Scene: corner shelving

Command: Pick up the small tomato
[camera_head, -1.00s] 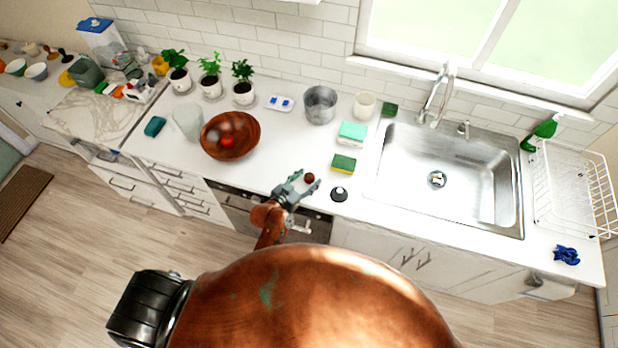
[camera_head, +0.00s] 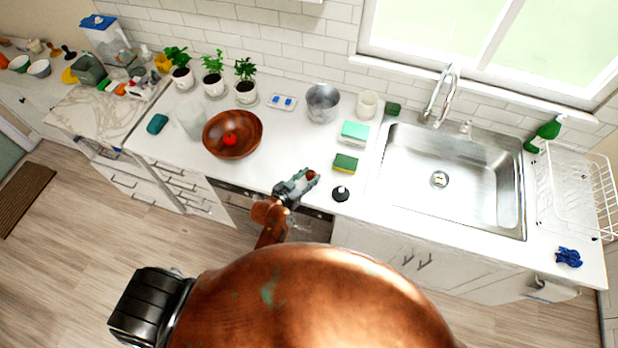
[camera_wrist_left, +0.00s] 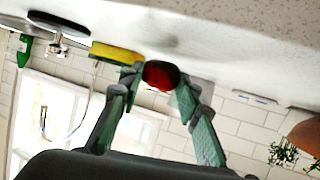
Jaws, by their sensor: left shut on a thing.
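The small tomato (camera_head: 311,175) is a dark red ball at the front of the white counter, left of the green and yellow sponge. My left gripper (camera_head: 306,177) is shut on it. In the left wrist view the tomato (camera_wrist_left: 160,75) sits between the two green fingertips of the gripper (camera_wrist_left: 158,80), close to the counter surface. I cannot tell whether it still touches the counter. My right gripper is not in view.
A wooden bowl (camera_head: 253,122) with a red tomato (camera_head: 229,140) inside stands to the left. A sponge (camera_head: 345,163) and a black round object (camera_head: 340,194) are close on the right. The sink (camera_head: 450,212) lies further right.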

